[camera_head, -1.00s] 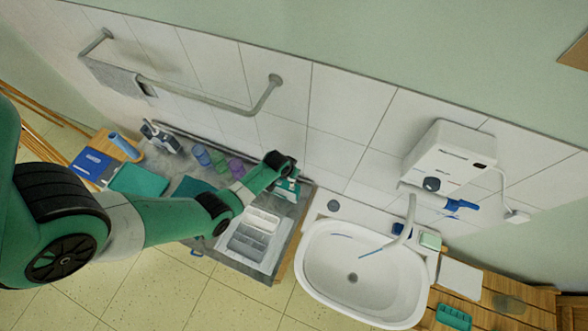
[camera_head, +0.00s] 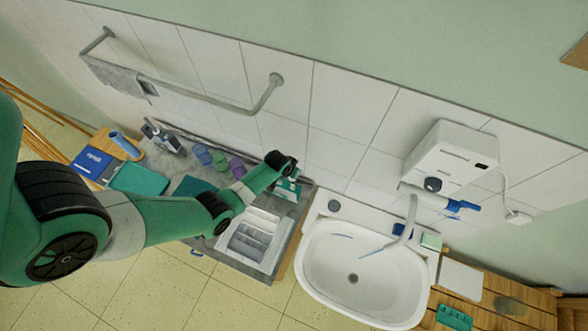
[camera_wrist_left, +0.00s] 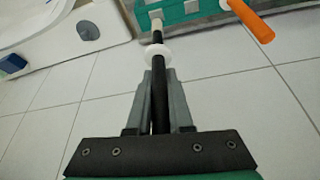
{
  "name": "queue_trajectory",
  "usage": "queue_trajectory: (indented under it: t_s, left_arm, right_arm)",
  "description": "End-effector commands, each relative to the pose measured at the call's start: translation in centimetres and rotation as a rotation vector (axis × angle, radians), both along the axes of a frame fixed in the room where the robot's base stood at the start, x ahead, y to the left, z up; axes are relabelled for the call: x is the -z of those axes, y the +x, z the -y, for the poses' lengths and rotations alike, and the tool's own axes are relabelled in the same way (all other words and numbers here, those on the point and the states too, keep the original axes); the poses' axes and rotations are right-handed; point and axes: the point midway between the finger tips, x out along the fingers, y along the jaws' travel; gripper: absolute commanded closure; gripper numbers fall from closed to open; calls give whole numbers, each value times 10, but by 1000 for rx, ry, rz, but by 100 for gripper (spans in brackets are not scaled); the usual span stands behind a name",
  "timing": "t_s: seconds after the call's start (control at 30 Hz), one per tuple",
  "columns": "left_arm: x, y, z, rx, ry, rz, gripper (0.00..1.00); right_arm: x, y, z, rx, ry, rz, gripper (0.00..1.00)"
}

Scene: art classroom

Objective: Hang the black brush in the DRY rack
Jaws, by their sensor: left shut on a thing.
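My left gripper (camera_wrist_left: 159,80) is shut on the black brush (camera_wrist_left: 156,88) in the left wrist view. The brush's dark handle runs between the fingers and through a white disc (camera_wrist_left: 158,57) just beyond the tips. Its far end reaches a teal rack (camera_wrist_left: 188,12) at the top edge, beside a pale piece; I cannot tell whether it is hung or only touching. An orange handle (camera_wrist_left: 253,20) sticks out to its right. In the head view the teal rack (camera_head: 288,188) is partly hidden under my left wrist. No DRY lettering is readable.
A sink (camera_head: 325,270) with a faucet stands right of the counter. A grey compartment tray (camera_head: 233,250) lies in front of my left wrist. Several coloured cups (camera_head: 220,162) stand to its left. A wall rail (camera_head: 205,98) runs above.

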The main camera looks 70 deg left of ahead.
Motion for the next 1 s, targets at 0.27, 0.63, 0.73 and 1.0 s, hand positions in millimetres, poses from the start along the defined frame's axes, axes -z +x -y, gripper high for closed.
queue_trajectory:
  t_s: [0.27,0.63,0.73,1.0]
  left_arm:
    - [7,0,0,0,0,0,100]
    - [23,0,0,0,0,0,100]
    - [27,0,0,0,0,0,100]
    - [38,0,0,0,1,1,100]
  right_arm:
    - [7,0,0,0,0,0,11]
    - [22,0,0,0,0,0,11]
    - [26,0,0,0,0,0,11]
    - [36,0,0,0,0,0,11]
